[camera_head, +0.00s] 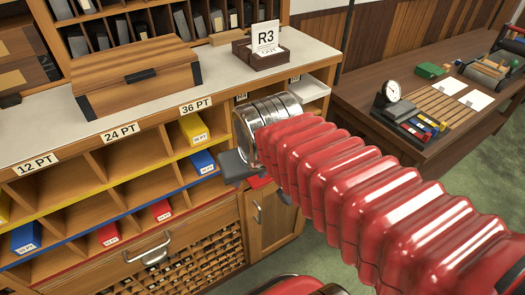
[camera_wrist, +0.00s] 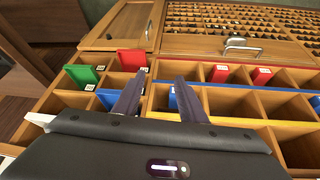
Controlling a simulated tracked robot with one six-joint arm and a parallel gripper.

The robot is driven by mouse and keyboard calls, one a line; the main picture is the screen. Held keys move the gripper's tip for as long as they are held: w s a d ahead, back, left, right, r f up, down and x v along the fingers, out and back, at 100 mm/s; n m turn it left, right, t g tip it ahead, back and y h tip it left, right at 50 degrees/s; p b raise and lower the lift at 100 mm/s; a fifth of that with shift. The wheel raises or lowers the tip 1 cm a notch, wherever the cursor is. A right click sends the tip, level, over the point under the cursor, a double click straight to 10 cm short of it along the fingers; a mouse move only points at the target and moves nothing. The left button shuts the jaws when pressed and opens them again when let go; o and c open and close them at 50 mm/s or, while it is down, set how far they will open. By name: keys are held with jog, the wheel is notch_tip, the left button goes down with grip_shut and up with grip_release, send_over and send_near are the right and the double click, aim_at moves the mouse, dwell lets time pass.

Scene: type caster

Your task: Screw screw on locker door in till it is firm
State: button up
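A wooden locker door (camera_head: 280,227) with a metal handle stands low at the right end of the cabinet, partly behind my arm. In the wrist view the door (camera_wrist: 124,20) is at the top, left of the middle, and looks shut. A tiny mark shows on its frame near the handle, but I cannot tell whether it is the screw. My gripper (camera_head: 260,180) is in front of the cabinet, above the door in the picture. In the wrist view its two dark fingers (camera_wrist: 160,77) are apart with nothing between them, short of the door.
Pigeonholes with blue (camera_head: 26,237), red and yellow (camera_head: 194,128) boxes lie left of my gripper. A drawer handle (camera_head: 147,250) sticks out below them. A wooden case (camera_head: 135,75) and an R3 card holder (camera_head: 262,55) stand on the counter. A desk (camera_head: 430,100) is at right.

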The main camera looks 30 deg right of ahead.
jog(key=shift+n+t+y, duration=0.3)
jog(key=shift+n+y, duration=0.2)
jog(key=shift+n, duration=0.2)
jog(key=s+a, duration=0.2)
jog(key=s+a+r, duration=0.1)
jog(key=a, duration=0.1)
jog(key=shift+s+a+r, duration=0.15)
jog(key=shift+s+a, duration=0.05)
jog(key=shift+s, duration=0.15)
jog(key=shift+c, duration=0.9)
jog(key=shift+d, duration=0.1)
